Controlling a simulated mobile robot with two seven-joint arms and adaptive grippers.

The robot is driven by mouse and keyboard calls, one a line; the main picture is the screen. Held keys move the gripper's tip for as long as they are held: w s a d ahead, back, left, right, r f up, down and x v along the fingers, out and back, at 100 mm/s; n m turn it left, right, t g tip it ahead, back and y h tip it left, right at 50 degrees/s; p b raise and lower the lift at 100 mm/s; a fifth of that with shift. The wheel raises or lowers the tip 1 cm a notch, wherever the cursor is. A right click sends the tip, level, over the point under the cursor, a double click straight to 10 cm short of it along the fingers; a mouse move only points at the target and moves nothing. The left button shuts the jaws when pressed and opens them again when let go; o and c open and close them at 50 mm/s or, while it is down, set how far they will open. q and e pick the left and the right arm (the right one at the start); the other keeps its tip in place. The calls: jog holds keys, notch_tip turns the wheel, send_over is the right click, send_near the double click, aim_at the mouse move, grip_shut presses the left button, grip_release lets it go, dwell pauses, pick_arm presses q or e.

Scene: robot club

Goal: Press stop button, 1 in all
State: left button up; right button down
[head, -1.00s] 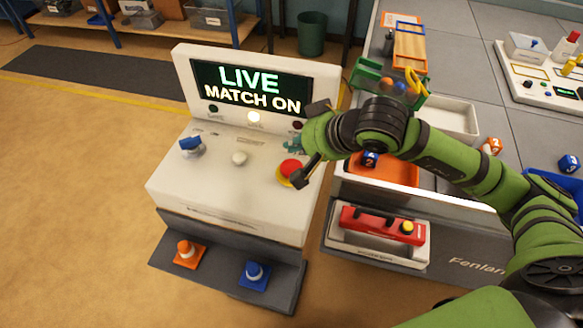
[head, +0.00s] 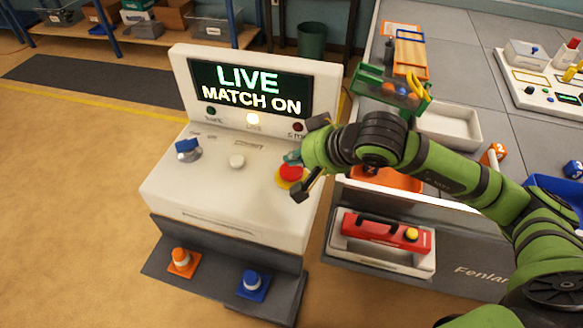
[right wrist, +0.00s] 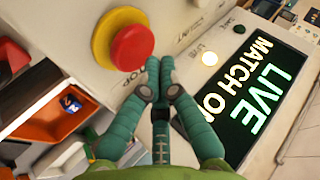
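The red stop button (head: 290,173) sits on a yellow base at the right side of the white console's (head: 225,205) sloping top. In the right wrist view the red button (right wrist: 131,48) is at the upper left of centre. My right gripper (head: 292,157) is at the button's far edge, its teal fingers pointing toward the console. In the right wrist view my right gripper (right wrist: 153,64) has its fingertips together with nothing between them, beside the button's rim. I cannot tell whether they touch it. The screen (head: 250,88) reads LIVE MATCH ON. My left gripper is out of view.
The middle indicator lamp (head: 253,119) glows. A table with an orange tray (head: 387,180) and a green rack (head: 390,88) stands close on the right. Open floor is left.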

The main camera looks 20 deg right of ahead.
aim_at(295, 171)
dwell(0.9)
jog(key=shift+f+b, duration=0.4)
jog(key=shift+b, duration=0.5)
jog(key=shift+f+b, duration=0.7)
jog(key=shift+b, duration=0.2)
dwell(0.5)
jog(key=shift+r, duration=0.1)
jog(key=shift+r+p, duration=0.4)
jog(key=shift+r, duration=0.55)
jog(key=shift+r, duration=0.1)
jog(key=shift+r+p, duration=1.15)
jog(key=shift+r, duration=1.3)
